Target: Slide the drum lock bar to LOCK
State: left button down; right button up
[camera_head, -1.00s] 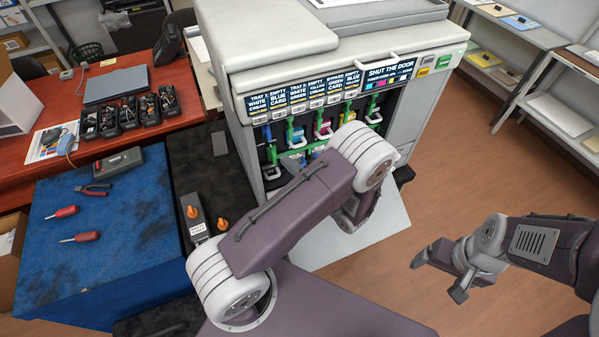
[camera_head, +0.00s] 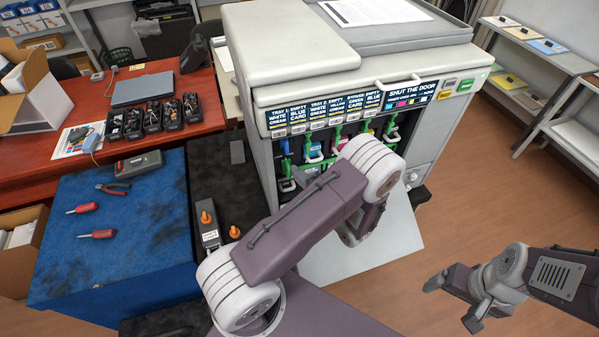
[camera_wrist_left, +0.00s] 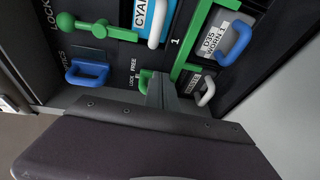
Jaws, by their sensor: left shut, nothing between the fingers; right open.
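The open printer (camera_head: 345,75) shows its row of cartridge bays in the head view, partly hidden by my left arm. In the left wrist view a green tab (camera_wrist_left: 145,77) stands beside small LOCK and FREE lettering. A green bar with a round knob (camera_wrist_left: 95,27) lies to its upper left, near larger LOCK lettering. I cannot tell for sure which is the drum lock bar. My left gripper (camera_wrist_left: 158,92) shows only as a narrow shut tip close to the green tab; contact is unclear. My right gripper (camera_head: 455,300) is open and empty over the floor.
Blue handles (camera_wrist_left: 86,72) and a white handle (camera_wrist_left: 207,93) stick out around the lock area. A worn-drum label (camera_wrist_left: 216,36) is at the right. A blue-topped bench (camera_head: 110,235) with screwdrivers and pliers stands left of the printer.

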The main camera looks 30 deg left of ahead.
pick_arm(q)
jog(key=s+p+v, duration=0.1)
jog(key=v, duration=0.5)
jog(key=shift+s+f, duration=0.35)
jog(key=shift+s, duration=0.05)
dwell(0.4)
